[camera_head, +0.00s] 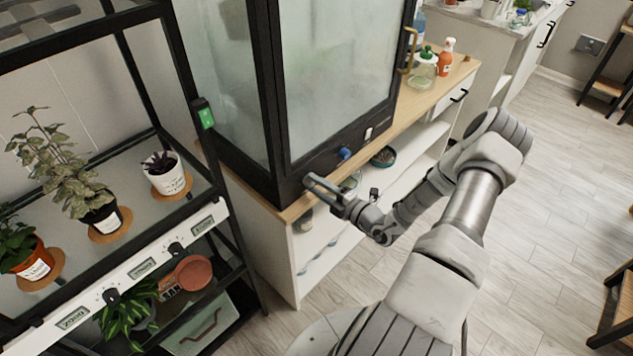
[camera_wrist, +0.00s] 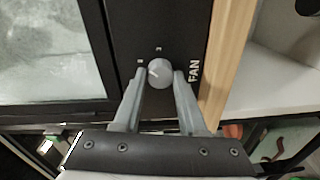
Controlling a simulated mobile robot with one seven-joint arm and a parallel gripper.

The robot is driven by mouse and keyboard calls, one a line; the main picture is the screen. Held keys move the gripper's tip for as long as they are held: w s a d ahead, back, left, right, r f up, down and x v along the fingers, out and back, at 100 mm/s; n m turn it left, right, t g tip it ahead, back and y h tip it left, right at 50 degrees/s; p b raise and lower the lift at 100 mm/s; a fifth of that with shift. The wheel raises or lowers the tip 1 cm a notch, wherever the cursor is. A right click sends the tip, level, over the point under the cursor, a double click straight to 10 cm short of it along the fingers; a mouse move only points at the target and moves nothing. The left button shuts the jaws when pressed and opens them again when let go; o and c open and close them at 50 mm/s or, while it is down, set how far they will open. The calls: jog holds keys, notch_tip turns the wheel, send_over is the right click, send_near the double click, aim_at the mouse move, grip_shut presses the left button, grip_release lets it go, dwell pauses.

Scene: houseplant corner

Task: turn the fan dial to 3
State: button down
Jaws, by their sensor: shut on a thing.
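The fan dial (camera_wrist: 160,73) is a small round light-grey knob on the black base panel of a glass cabinet (camera_head: 330,70). The word FAN (camera_wrist: 194,72) is printed beside it, reading sideways in the wrist view. Small pale marks stand around the knob, too small to read. A faint pointer line on the knob seems to face the left of the wrist view. My gripper (camera_wrist: 161,75) has one finger on each side of the dial and is shut on it. In the head view, my gripper (camera_head: 309,182) is at the panel's lower left and hides the dial.
A blue knob (camera_head: 345,154) and a pale switch (camera_head: 368,133) sit farther right on the same panel. The cabinet stands on a wooden-topped shelf unit (camera_head: 425,98) with bottles at its far end. A black plant rack (camera_head: 235,230) with potted plants stands at left.

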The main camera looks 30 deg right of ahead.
jog(key=m+p, duration=0.1)
jog(key=m, duration=0.3)
jog(key=shift+m, duration=0.3)
jog(key=shift+m+p, duration=0.3)
jog(key=shift+m, duration=2.2)
jog(key=shift+c, duration=2.3)
grip_release()
jog(key=v, duration=1.7)
jog(key=shift+d+f+b, duration=0.25)
jog(key=shift+b, duration=0.1)
jog(key=shift+s, duration=0.1)
